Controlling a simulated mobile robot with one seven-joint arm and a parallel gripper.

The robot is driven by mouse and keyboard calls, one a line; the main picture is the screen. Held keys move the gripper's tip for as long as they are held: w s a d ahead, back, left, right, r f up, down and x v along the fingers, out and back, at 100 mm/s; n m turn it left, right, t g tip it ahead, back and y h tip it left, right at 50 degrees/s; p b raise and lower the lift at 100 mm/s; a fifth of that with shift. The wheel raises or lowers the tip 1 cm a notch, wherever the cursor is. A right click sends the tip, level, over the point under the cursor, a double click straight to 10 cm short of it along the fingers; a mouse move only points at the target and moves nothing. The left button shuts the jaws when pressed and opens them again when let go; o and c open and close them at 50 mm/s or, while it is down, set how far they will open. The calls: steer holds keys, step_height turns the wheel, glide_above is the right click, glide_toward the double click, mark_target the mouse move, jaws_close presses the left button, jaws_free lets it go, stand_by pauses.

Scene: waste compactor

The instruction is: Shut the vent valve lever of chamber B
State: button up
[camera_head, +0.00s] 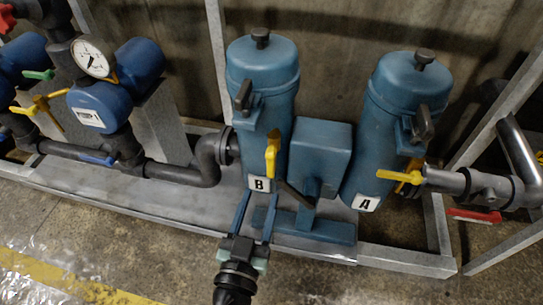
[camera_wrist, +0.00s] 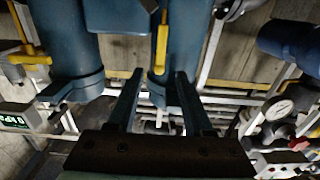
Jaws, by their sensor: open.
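Chamber B (camera_head: 262,85) is the left blue cylinder, marked with a white B label (camera_head: 260,184). Its yellow vent valve lever (camera_head: 271,158) stands about upright on the cylinder's lower front. My gripper (camera_head: 258,196) is open and empty, just below the lever, with its two fingers pointing up toward it. In the wrist view the yellow lever (camera_wrist: 162,48) shows past the open fingertips (camera_wrist: 159,75), roughly in line with the gap between them. I cannot tell whether a finger touches it.
Chamber A (camera_head: 405,110) stands to the right, with a yellow lever (camera_head: 400,177) lying roughly level. A blue box (camera_head: 320,150) sits between the chambers. Grey pipes (camera_head: 180,174) and a gauge (camera_head: 92,58) are at left. A red lever (camera_head: 474,215) is at far right.

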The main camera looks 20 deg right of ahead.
mark_target(270, 164)
steer(key=x, duration=1)
steer(key=shift+w+d, duration=0.1)
steer(key=shift+w, duration=0.1)
jaws_close()
stand_by(1.0)
